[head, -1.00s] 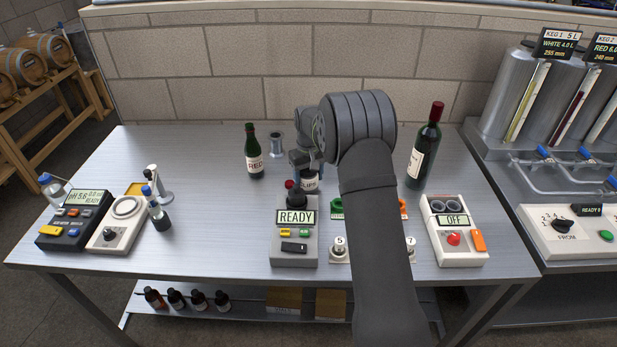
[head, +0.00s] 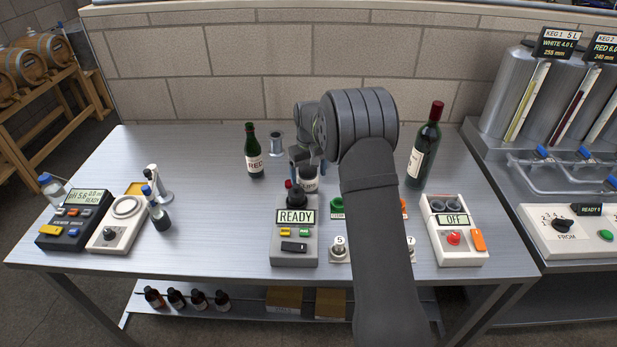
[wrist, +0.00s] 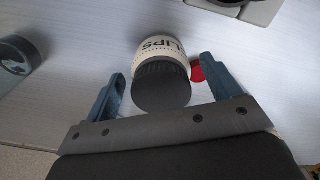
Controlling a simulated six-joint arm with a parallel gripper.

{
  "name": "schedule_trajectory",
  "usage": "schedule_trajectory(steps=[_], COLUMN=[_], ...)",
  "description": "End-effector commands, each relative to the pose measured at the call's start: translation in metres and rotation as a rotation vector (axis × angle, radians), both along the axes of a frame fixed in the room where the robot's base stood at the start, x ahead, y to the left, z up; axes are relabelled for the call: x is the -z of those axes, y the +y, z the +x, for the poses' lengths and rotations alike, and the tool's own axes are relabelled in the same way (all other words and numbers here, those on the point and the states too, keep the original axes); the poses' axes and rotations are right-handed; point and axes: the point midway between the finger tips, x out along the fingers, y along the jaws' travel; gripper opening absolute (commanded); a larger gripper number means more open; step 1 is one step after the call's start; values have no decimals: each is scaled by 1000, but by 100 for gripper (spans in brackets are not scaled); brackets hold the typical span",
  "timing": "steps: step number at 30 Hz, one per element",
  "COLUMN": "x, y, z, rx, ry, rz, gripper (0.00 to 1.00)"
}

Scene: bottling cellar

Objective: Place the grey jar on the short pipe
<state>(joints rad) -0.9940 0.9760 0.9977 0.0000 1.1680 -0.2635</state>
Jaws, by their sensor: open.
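The grey jar (head: 309,185), with a dark lid and a pale label, stands on the table behind the READY device, partly hidden by my gripper. In the wrist view the jar (wrist: 162,88) shows its lid and the letters "LIPS". My gripper (wrist: 163,74) is open, with one blue finger on each side of the jar and gaps between. In the head view my gripper (head: 306,174) is low over the jar.
A green bottle (head: 254,155) stands left of the jar, a tall wine bottle (head: 422,155) to the right. The READY device (head: 294,240) is in front, with a red-topped item close beside the jar. The table's left back is clear.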

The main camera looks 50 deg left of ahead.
Motion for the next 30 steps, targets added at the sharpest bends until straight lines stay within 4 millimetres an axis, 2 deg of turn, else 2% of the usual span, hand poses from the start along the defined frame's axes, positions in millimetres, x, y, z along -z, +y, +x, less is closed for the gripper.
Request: schedule_trajectory(steps=[9, 15, 17, 30], x=[-70, -97, -101, -105], y=[1, 0, 0, 0], z=[0, 0, 0, 0], rx=[0, 0, 0, 0], ry=[-2, -1, 0, 0], rz=[3, 2, 1, 0], gripper=[83, 83, 77, 77])
